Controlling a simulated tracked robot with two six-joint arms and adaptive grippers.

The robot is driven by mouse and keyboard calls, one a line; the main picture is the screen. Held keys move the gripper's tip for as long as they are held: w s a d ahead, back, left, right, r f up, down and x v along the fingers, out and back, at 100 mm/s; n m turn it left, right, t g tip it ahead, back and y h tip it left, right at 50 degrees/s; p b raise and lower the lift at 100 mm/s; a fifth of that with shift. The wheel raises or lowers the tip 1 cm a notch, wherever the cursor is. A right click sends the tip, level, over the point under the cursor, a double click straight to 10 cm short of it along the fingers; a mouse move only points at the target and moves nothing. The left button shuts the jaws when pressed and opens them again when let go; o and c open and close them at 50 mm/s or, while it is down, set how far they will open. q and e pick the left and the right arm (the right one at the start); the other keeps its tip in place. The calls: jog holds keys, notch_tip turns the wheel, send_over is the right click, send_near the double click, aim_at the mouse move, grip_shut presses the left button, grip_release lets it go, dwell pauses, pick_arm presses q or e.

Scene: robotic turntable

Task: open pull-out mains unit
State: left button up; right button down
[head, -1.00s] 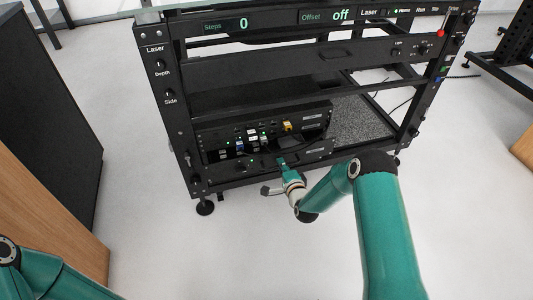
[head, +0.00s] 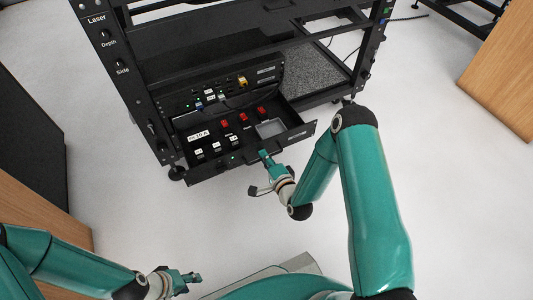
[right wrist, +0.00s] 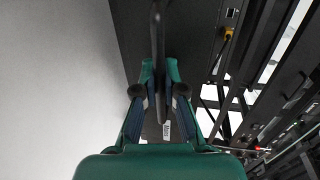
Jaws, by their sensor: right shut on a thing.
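The pull-out mains unit (head: 238,131) is a black drawer low in the black rack, pulled out towards me. Its open top shows red switches, several dark switches, a white label and a grey recess. My right gripper (head: 265,157) is at the middle of its front panel (head: 291,140), shut on the handle. In the right wrist view the fingers (right wrist: 158,95) close around the dark handle bar (right wrist: 158,40); the exact contact is partly hidden. My left gripper (head: 192,281) is low in the head view, away from the rack and empty; its finger gap is too small to judge.
The black rack (head: 115,75) stands around the drawer, with a panel holding a yellow plug (head: 242,82) above it. A speckled grey shelf (head: 316,76) lies to the right. Wooden furniture (head: 503,70) stands at the far right. The pale floor (head: 450,190) is clear.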

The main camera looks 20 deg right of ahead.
jog(key=shift+s+f, duration=0.2)
jog(key=shift+s, duration=0.2)
jog(key=shift+d, duration=0.1)
jog(key=c, duration=1.2)
grip_release()
jog(key=shift+c, duration=0.2)
jog(key=shift+r, duration=0.1)
jog(key=shift+s, duration=0.1)
jog(key=v, duration=1.1)
jog(key=shift+s, duration=0.35)
